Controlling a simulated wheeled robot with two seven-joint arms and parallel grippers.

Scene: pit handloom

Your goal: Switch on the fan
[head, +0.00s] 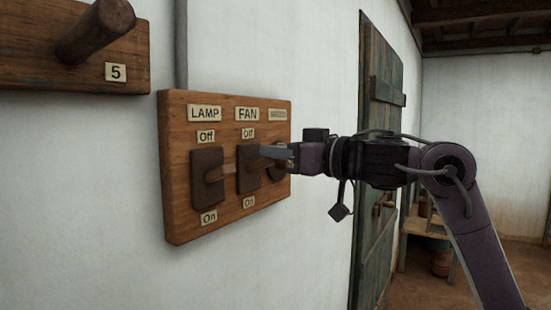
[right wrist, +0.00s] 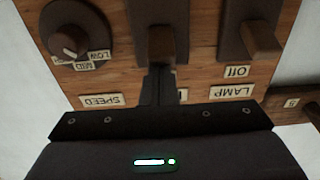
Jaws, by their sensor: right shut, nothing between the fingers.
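A wooden switch board (head: 179,225) hangs on the white wall, with LAMP and FAN switches marked Off above and On below. The fan switch (head: 248,180) has a dark plate and a wooden lever. My right gripper (head: 268,153) is shut and empty, its fingertips at the upper part of the fan switch, on the Off side. In the right wrist view, turned upside down, the fan lever (right wrist: 160,42) stands just beyond the closed fingers (right wrist: 158,85). The fingers hide part of the FAN labels there. I cannot tell if they touch the lever. My left gripper is not in view.
The lamp switch (head: 207,178) is close beside the fan switch. A speed knob (right wrist: 72,40) is on its other side, mostly hidden by my gripper in the head view. A board with a wooden peg (head: 95,30) is at upper left. A wooden door (head: 378,150) stands behind my arm.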

